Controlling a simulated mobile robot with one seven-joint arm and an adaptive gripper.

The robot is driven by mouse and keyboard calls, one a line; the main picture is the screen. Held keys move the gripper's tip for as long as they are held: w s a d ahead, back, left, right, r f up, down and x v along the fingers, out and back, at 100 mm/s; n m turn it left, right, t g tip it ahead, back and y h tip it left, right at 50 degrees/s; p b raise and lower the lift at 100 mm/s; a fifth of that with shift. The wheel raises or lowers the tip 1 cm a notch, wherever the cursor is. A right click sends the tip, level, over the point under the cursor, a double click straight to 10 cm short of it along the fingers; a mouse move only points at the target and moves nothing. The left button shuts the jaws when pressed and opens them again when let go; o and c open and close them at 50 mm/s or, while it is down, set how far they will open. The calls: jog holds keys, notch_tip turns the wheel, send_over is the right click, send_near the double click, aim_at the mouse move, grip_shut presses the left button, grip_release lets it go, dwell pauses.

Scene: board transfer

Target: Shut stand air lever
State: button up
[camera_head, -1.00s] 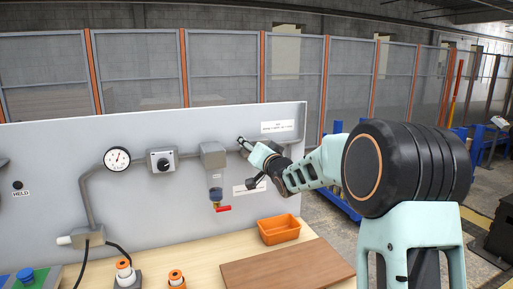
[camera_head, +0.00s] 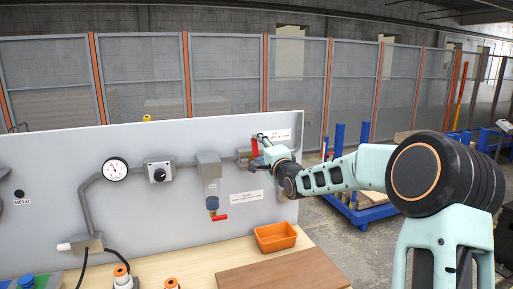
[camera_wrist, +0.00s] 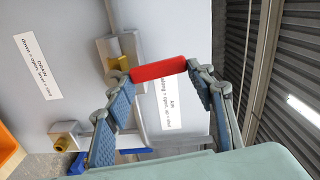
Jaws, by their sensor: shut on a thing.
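The red air lever (camera_head: 254,147) is on the upper right of the grey panel, beside the AIR label, and looks roughly upright in the head view. In the wrist view the red lever (camera_wrist: 158,69) lies between my fingertips, beside a brass fitting (camera_wrist: 123,66). My gripper (camera_head: 262,149) is at the lever and shut on it; its blue-padded fingers (camera_wrist: 160,78) stand on either side of the red handle. My fingers partly hide the valve body in the head view.
A second red lever (camera_head: 220,217) sits on the drain valve, lower left of my gripper. A gauge (camera_head: 115,169) and a knob box (camera_head: 159,171) are further left. An orange bin (camera_head: 275,237) and a brown board (camera_head: 284,272) lie on the bench below.

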jog(key=shift+w+d+m, duration=0.1)
jog(key=shift+d+m, duration=0.3)
jog(key=shift+m, duration=0.3)
jog(key=o, duration=1.7)
jog(key=v, duration=1.2)
